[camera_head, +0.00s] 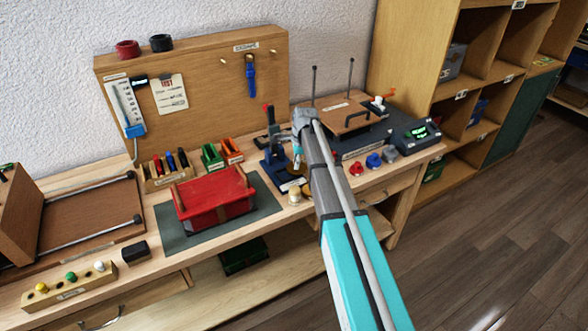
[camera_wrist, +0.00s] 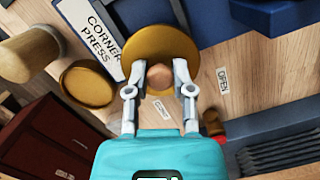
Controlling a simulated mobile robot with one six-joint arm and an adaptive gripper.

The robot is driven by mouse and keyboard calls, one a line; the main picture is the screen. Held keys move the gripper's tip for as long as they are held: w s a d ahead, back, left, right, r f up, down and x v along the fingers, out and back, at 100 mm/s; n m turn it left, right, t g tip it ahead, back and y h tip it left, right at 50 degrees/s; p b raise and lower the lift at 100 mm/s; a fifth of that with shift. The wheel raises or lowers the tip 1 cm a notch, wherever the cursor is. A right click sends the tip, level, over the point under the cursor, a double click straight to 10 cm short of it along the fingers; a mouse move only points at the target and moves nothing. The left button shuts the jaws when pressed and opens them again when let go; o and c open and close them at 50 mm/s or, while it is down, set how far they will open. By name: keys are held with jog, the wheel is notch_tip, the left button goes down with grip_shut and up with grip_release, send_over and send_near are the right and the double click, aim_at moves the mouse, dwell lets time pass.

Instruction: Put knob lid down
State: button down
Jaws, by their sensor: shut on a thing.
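The knob lid (camera_wrist: 160,40) is a round golden-brown disc with a small copper-coloured knob (camera_wrist: 160,77). In the wrist view my gripper (camera_wrist: 160,90) is shut on the knob, one fingertip on each side. The lid is over the wooden bench, beside the CORNER PRESS label; whether it touches the bench I cannot tell. A round golden piece (camera_wrist: 88,83) is left of my gripper. In the head view my arm covers much of this area, and small cream pieces (camera_head: 294,197) stand just left of it.
A blue press (camera_head: 275,160) stands behind, its base beside the CORNER PRESS label (camera_wrist: 92,30). A red box (camera_head: 213,200) sits on a dark mat to the left. Red and blue knobs (camera_head: 374,160) are right of my arm. An OPEN label (camera_wrist: 223,80) lies on bare bench.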

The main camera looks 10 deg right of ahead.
aim_at(301, 166)
jog(key=shift+f, duration=0.4)
jog(key=shift+f+b, duration=0.1)
jog(key=shift+b, duration=0.2)
jog(key=shift+c, duration=2.4)
grip_release()
notch_tip(301, 166, up, 12)
jog(key=d+p, duration=0.1)
jog(key=p, duration=1.1)
jog(key=shift+d, duration=0.4)
jog(key=shift+s, duration=0.1)
